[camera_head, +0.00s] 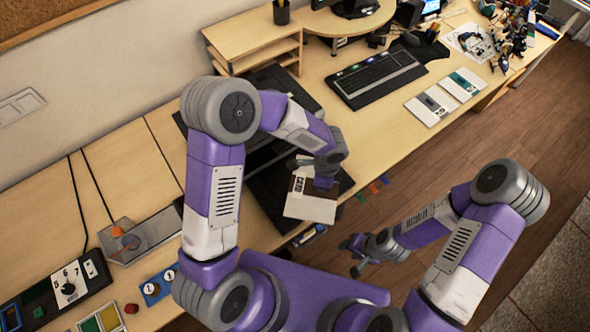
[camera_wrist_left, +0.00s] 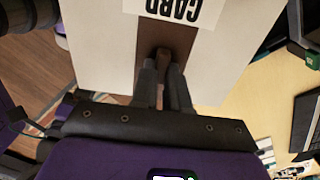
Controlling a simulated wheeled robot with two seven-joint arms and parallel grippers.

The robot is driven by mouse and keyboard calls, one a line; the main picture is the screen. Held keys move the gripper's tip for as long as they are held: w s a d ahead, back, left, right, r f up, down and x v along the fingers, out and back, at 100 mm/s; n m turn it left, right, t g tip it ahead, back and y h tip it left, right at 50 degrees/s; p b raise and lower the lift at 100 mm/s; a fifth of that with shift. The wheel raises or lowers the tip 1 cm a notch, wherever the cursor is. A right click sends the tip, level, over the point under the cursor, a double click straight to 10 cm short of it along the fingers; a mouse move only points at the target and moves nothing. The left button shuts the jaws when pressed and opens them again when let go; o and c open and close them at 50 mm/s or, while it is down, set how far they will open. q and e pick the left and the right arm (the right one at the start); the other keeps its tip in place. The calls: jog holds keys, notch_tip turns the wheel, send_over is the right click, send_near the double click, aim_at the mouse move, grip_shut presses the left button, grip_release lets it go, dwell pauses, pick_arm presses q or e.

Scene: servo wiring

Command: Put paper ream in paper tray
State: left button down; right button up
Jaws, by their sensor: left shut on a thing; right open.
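The paper ream (camera_head: 310,206) is a white block with a brown band and a "CARD" label. It is in front of the black paper tray (camera_head: 262,190), whose stacked levels are partly hidden by my left arm. My left gripper (camera_head: 325,176) is shut on the ream. In the left wrist view its fingers (camera_wrist_left: 163,82) pinch the brown band of the ream (camera_wrist_left: 95,55). My right gripper (camera_head: 360,257) is open and empty, low over the floor in front of the desk.
A wooden shelf (camera_head: 252,40) stands at the back by the wall. A keyboard (camera_head: 376,77) and booklets (camera_head: 432,105) lie on the desk to the right. A metal plate device (camera_head: 140,236) and a control box (camera_head: 62,286) are on the left.

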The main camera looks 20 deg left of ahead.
aim_at(302, 169)
pick_arm(q)
jog(key=m, duration=0.3)
jog(key=d+m, duration=0.1)
jog(key=shift+s+f+m, duration=0.2)
jog(key=shift+f+m, duration=0.15)
jog(key=shift+m, duration=0.05)
jog(key=m, duration=0.3)
jog(key=shift+d+f, duration=0.25)
jog(key=shift+d, duration=0.1)
jog(key=shift+w+a+f+m, duration=0.15)
jog(key=shift+a+f+m, duration=0.05)
jog(key=shift+m, duration=0.2)
jog(key=w+a+f, duration=0.2)
jog(key=a, duration=0.1)
jog(key=w+a+f, duration=0.2)
jog(key=a, duration=0.1)
jog(key=w+a+f, duration=0.2)
jog(key=w+a, duration=0.1)
jog(key=shift+w+a+f, duration=0.6)
jog(key=shift+a+f, duration=0.25)
jog(key=c, duration=1.1)
grip_release()
